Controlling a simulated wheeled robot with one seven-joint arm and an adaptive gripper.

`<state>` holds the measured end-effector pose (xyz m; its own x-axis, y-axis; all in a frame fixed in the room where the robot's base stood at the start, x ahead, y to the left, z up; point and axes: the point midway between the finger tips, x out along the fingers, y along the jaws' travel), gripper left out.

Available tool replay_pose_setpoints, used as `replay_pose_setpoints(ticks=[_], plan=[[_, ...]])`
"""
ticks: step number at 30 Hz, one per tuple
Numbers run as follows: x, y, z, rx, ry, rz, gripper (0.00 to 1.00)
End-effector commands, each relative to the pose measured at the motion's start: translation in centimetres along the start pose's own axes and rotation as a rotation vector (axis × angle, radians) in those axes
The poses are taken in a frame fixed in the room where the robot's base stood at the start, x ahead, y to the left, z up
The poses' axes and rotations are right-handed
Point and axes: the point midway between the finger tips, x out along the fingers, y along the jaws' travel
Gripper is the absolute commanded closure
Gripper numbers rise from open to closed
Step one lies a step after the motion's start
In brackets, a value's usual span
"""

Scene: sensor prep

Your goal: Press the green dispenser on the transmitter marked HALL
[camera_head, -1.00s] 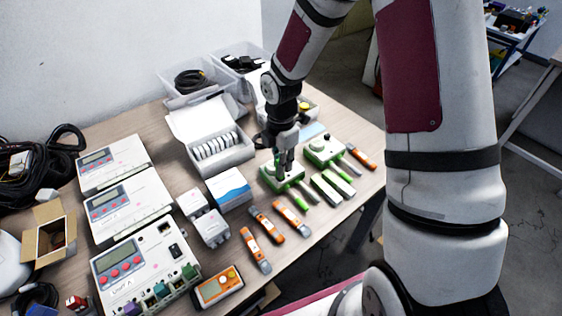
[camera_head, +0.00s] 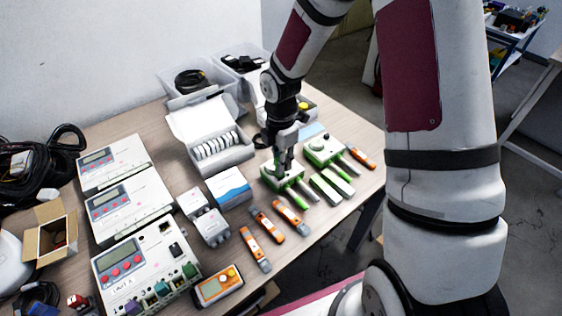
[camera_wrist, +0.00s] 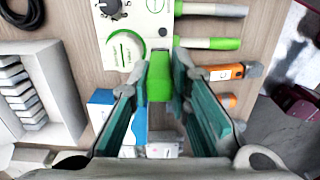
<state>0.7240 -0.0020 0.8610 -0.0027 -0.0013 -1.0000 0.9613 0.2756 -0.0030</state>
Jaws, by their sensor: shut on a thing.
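A pale green-edged transmitter (camera_head: 270,184) lies on the table under my gripper (camera_head: 284,168). It also shows at the top of the wrist view (camera_wrist: 132,22), with a dark knob and a round white part ringed in green. Its small lettering is too small to read. My gripper, also in the wrist view (camera_wrist: 168,72), is shut on a green piece (camera_wrist: 159,77) at its fingertips, beside the round part. I cannot tell whether this piece is part of the transmitter. A second similar transmitter (camera_head: 325,149) stands to the right, clear of my gripper.
Green-handled probes lie close in front. Several orange testers (camera_head: 267,222) lie nearer, with a blue-and-white box (camera_head: 229,187) to the left. An open white box (camera_head: 218,150) of discs stands behind left. The table's right edge is near the second transmitter.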

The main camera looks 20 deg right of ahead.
Motion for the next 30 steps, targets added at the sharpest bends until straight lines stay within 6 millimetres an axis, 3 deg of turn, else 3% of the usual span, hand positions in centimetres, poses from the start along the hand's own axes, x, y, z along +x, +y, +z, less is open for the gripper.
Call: replay_pose_setpoints(ticks=[30], plan=[[-7.2,-0.1,0.0,0.000,0.000,0.001,1.00]])
